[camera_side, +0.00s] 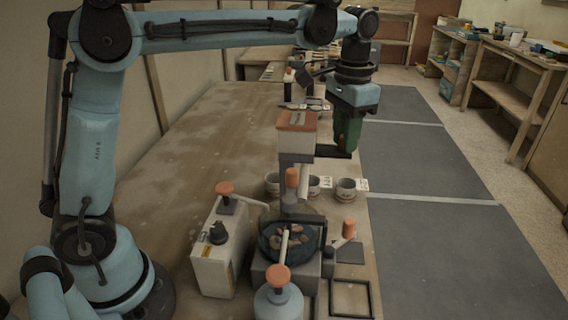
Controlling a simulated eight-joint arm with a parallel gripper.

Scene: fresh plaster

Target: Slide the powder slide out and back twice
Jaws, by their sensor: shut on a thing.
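The powder dispenser (297,142) is a pale box with an orange-brown top, standing toward the table's right edge. A dark flat piece that looks like the powder slide (335,152) sticks out from its right side, low down. My gripper (346,146) points down just right of the dispenser, its green fingers at the outer end of the slide. It is shut on the slide there. The exact grip is small and dark, and the slide's inner part is hidden in the dispenser.
Several small cups (346,190) with labels stand in front of the dispenser. Nearer are a round dark pan (290,240), a white box (218,255) with an orange knob, a grey-blue jar (278,302) and a dark frame (351,298). The table's left half (190,150) is clear.

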